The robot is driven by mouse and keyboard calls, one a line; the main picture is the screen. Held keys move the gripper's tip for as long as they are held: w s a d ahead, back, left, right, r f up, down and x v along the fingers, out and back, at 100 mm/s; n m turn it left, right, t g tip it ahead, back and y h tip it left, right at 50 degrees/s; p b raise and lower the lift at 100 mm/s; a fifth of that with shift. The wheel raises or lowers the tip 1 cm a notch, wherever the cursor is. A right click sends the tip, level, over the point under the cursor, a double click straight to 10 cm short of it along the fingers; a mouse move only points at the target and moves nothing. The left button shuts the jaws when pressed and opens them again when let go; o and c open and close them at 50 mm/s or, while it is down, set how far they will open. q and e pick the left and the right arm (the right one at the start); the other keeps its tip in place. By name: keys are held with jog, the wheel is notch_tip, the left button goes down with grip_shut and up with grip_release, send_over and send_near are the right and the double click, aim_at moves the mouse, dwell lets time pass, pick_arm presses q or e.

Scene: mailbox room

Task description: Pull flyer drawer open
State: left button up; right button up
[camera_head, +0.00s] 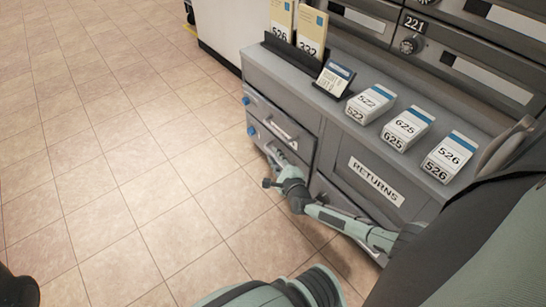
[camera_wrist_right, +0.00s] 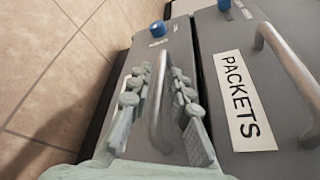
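The lower left drawer (camera_head: 263,134) of the grey cabinet looks about flush with the drawer above it. Its front (camera_wrist_right: 180,60) carries a metal bar handle (camera_wrist_right: 158,90) and a blue knob (camera_wrist_right: 157,29); I cannot read a flyer label on it. My right gripper (camera_head: 274,157) is at this drawer's handle. In the right wrist view its two fingers (camera_wrist_right: 159,84) stand on either side of the bar, with narrow gaps showing. My left gripper is not in view.
The neighbouring drawer, marked PACKETS (camera_wrist_right: 242,105), has its own bar handle (camera_wrist_right: 285,65). A RETURNS front (camera_head: 376,181) is to the right. Mail bundles (camera_head: 408,128) and a card holder (camera_head: 290,48) stand on the cabinet top. Tiled floor (camera_head: 120,150) is clear to the left.

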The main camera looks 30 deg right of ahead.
jog(key=shift+x, duration=0.95)
grip_shut()
jog(key=shift+a, duration=0.1)
